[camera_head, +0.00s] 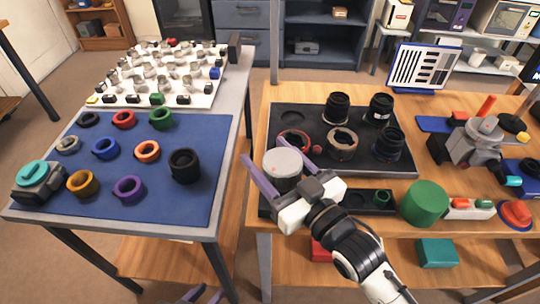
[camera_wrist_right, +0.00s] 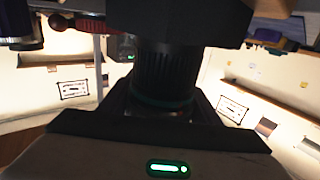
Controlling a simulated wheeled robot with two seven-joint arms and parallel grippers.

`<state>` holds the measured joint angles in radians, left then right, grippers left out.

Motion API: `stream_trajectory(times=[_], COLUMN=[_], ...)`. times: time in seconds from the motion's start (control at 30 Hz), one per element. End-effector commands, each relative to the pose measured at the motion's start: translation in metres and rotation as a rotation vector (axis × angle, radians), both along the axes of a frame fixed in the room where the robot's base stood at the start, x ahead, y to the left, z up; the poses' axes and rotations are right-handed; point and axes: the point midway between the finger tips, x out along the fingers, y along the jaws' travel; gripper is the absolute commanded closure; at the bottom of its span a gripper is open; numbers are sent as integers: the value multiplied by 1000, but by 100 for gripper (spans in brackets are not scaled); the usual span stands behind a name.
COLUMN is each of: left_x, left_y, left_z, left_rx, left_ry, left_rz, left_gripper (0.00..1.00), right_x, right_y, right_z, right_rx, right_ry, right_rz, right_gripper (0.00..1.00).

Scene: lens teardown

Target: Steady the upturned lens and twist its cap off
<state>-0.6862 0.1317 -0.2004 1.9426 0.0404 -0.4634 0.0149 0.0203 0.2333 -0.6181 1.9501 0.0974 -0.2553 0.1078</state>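A pale grey round cap (camera_head: 283,162) with a small red dot shows at the front left of the dark tray; the lens body under it is mostly hidden. My right gripper (camera_head: 274,150) has its two purple fingers spread, one on each side of the cap, with gaps visible. My left gripper (camera_head: 201,294) shows only as two purple fingertips at the bottom edge, apart and empty, below and left of the cap. The right wrist view shows mostly dark, ribbed parts, and I cannot identify the cap there.
The dark tray (camera_head: 403,168) holds several black lenses and rings. A green cylinder (camera_head: 425,203) stands to the right of my right gripper. A grey device (camera_head: 472,145) is further right. The left table has a blue mat (camera_head: 205,206) with coloured rings. A gap separates the tables.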

Motion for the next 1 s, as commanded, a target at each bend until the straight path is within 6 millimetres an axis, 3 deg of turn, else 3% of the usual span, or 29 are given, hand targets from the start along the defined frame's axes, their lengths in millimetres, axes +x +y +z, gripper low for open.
stream_trajectory(times=[0.03,0.2,0.23,0.33,0.73,1.0], left_x=[0,0,0,0,0,1], left_y=[0,0,0,0,0,0], left_z=[0,0,0,0,0,-1], left_rx=[0,0,0,0,0,0], left_ry=[0,0,0,0,-1,-1], left_rz=[0,0,0,0,-1,-1], left_gripper=[69,69,69,69,69,69], right_x=[0,0,0,0,-6,-46], right_y=[0,0,0,0,-5,-35], right_z=[0,0,0,0,-1,-2], right_rx=[-1,-1,-1,-1,-1,-3], right_ry=[-1,-1,-1,-1,0,3], right_rz=[0,0,0,0,0,1], right_gripper=[50,79,40,23,21,21])
